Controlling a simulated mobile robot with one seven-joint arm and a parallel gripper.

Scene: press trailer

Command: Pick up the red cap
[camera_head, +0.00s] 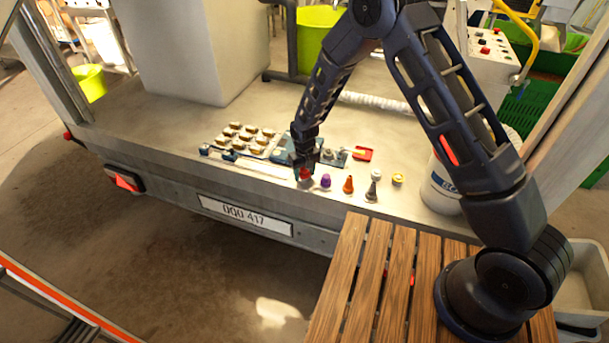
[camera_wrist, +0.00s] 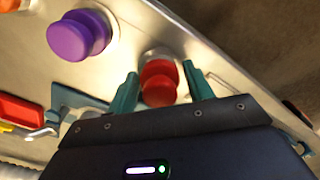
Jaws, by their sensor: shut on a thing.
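The red cap (camera_wrist: 159,83) is between the two teal fingers of my gripper (camera_wrist: 160,88) in the wrist view. A paler metallic part shows just beyond the cap. In the head view the red cap (camera_head: 305,173) shows at the tip of my gripper (camera_head: 305,165), near the front edge of the trailer bed. The gripper is shut on the cap. From these views I cannot tell whether the cap is lifted off the surface.
A purple cap (camera_head: 326,181) stands close beside the red one, with an orange cone (camera_head: 348,185), a grey piece (camera_head: 371,191) and a yellow-topped piece (camera_head: 398,179) further right. A tray of tan pieces (camera_head: 245,138) lies behind left. A white bucket (camera_head: 440,188) stands right.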

